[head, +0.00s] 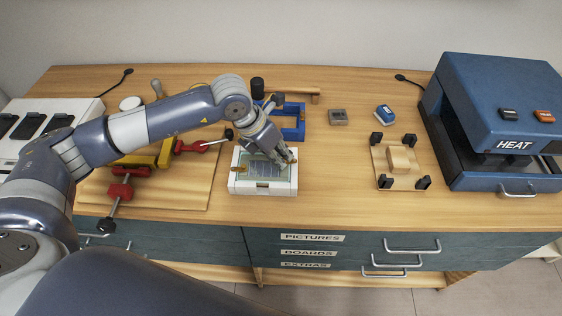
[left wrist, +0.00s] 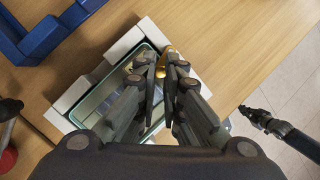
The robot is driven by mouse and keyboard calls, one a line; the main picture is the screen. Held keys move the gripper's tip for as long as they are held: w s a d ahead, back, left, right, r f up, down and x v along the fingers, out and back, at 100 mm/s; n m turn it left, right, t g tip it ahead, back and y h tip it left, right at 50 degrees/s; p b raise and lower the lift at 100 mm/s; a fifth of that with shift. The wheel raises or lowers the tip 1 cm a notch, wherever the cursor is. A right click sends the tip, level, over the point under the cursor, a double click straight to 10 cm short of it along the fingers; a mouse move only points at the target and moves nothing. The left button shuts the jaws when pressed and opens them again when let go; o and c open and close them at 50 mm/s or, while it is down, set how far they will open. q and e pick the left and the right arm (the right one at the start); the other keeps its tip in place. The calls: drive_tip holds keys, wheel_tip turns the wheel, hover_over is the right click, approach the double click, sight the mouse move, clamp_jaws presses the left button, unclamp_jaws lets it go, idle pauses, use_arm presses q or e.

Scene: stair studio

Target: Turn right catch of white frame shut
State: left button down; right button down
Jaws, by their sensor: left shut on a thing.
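The white frame (head: 263,187) lies on the bench in front of the blue frame, with a glassy, greenish panel inside its rim. A brass catch (head: 238,169) shows at its left side. The right catch, also brass, shows in the left wrist view (left wrist: 166,51) at the fingertips. My left gripper (head: 286,157) reaches down over the frame's right side. In the left wrist view its fingers (left wrist: 161,70) are close together on the right catch and hide part of it. My right gripper is not in view.
A blue frame (head: 293,122) stands just behind. Red clamps (head: 120,189) and a wooden board lie to the left. A wooden block on a fixture (head: 401,158) and the blue heat press (head: 500,115) are to the right. Bare bench lies between the white frame and the fixture.

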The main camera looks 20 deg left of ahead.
use_arm(q)
drive_tip(key=shift+w+a+m+g+h+b, duration=0.2)
drive_tip(key=shift+w+m+g+b, duration=0.1)
drive_tip(key=shift+m+b, duration=0.55)
drive_tip(key=shift+w+a+m+g+h+b, duration=0.1)
drive_tip(key=shift+w+m+g+h+b, duration=0.15)
drive_tip(key=shift+m+b, duration=0.6)
drive_tip(key=c, duration=1.9)
unclamp_jaws()
drive_tip(key=shift+r, duration=0.2)
drive_tip(key=v, duration=1.1)
drive_tip(key=shift+a+r, duration=0.1)
drive_tip(key=shift+r, duration=0.25)
